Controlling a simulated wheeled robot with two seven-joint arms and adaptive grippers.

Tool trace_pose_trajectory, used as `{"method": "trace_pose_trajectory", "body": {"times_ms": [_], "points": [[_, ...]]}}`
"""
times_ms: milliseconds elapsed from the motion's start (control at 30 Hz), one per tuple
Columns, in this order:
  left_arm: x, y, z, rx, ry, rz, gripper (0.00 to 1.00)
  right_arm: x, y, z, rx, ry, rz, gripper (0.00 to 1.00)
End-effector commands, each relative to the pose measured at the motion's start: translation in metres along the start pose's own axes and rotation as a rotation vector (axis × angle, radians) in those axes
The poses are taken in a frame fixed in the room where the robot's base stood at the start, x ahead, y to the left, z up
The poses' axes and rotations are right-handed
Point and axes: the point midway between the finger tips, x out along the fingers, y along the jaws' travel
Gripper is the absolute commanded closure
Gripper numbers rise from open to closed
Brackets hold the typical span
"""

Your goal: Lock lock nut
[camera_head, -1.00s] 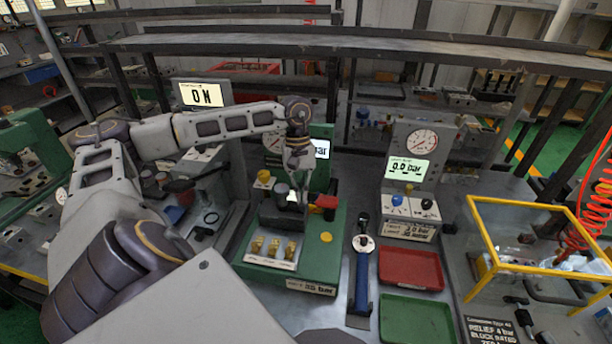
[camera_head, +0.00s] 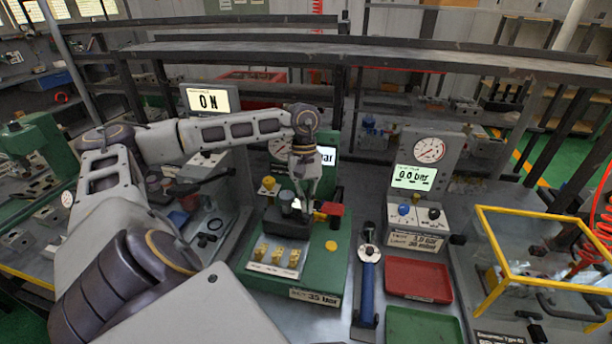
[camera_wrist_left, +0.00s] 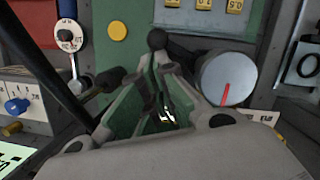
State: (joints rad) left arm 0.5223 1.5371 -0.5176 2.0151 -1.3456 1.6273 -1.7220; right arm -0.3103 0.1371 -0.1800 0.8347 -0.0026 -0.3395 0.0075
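My left gripper (camera_head: 303,192) points down over the green test block (camera_head: 318,262) in the head view. In the left wrist view its fingers (camera_wrist_left: 160,68) converge towards a dark round knob (camera_wrist_left: 157,40). I cannot tell if they grip anything. A grey cylinder with a red line (camera_wrist_left: 226,78) is beside the fingers. A red part (camera_head: 331,208) is right beside the gripper in the head view. The lock nut cannot be clearly made out. My right gripper is not in view.
Several brass pieces (camera_head: 278,256) stand on the block's front plate. A blue-handled tool (camera_head: 367,285), a red tray (camera_head: 418,280) and a green tray (camera_head: 422,325) lie to the right. A gauge panel (camera_head: 428,165) stands behind them. A yellow frame (camera_head: 540,265) is at the far right.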

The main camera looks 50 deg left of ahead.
Motion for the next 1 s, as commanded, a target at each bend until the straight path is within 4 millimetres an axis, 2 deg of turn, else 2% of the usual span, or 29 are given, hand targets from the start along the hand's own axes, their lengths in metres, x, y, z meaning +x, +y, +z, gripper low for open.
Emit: {"method": "trace_pose_trajectory", "body": {"times_ms": [267, 733, 1000], "points": [[-0.012, 0.001, 0.0, 0.001, 0.0, 0.002, 1.0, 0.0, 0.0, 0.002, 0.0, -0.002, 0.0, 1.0], [-0.064, 0.001, -0.001, 0.001, 0.0, 0.002, 1.0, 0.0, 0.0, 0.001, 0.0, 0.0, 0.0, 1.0], [-0.075, 0.0, -0.001, 0.001, -0.001, 0.001, 1.0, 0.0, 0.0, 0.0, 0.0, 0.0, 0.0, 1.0]]}}
